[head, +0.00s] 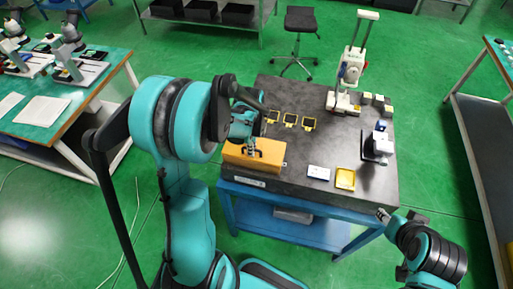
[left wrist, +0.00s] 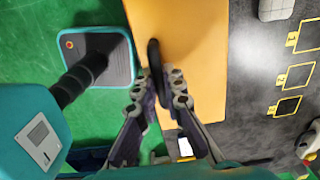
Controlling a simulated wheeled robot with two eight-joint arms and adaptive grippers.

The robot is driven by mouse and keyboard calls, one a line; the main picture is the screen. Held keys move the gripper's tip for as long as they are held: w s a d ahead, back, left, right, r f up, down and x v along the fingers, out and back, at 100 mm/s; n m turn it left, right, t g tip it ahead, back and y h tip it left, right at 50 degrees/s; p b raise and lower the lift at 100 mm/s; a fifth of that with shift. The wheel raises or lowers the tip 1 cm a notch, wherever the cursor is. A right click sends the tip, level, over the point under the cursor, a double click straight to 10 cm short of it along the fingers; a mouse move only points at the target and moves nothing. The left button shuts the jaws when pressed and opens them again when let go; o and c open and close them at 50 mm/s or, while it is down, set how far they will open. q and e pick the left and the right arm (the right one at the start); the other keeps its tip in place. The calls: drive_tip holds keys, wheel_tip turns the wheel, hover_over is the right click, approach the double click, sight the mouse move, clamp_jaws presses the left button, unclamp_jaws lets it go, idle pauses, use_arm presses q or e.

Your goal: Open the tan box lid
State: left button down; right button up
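The tan box (head: 262,158) stands at the front left of the dark grey table, and its lid looks closed. In the left wrist view the tan lid (left wrist: 195,40) fills the upper middle, with a black curved handle (left wrist: 154,60) near its left edge. My left gripper (head: 252,147) is over the box. In the left wrist view its two fingertips (left wrist: 160,85) close in from both sides of the handle and appear to touch it. My right gripper (head: 385,216) is at the lower right, away from the box; its fingers are too small to read.
The table (head: 300,150) also holds several yellow-framed squares (head: 290,119), a white and a yellow tray (head: 345,179), a white instrument (head: 350,70) and a small black-and-white device (head: 378,147). Free table surface lies right of the box. A stool (head: 299,35) stands behind.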

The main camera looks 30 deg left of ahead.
use_arm(q)
drive_tip(key=shift+w+a+r+p, duration=0.1)
drive_tip(key=shift+w+r+p, duration=0.3)
drive_tip(key=shift+r, duration=0.2)
drive_tip(key=shift+w+r, duration=0.15)
drive_tip(key=shift+r, duration=0.05)
drive_tip(key=shift+w+a+r+p, duration=0.2)
drive_tip(key=shift+w+r+p, duration=0.25)
drive_tip(key=shift+w+r, duration=0.3)
drive_tip(key=shift+w+a+r, duration=0.2)
drive_tip(key=shift+w+r, duration=0.25)
drive_tip(key=shift+w, duration=0.4)
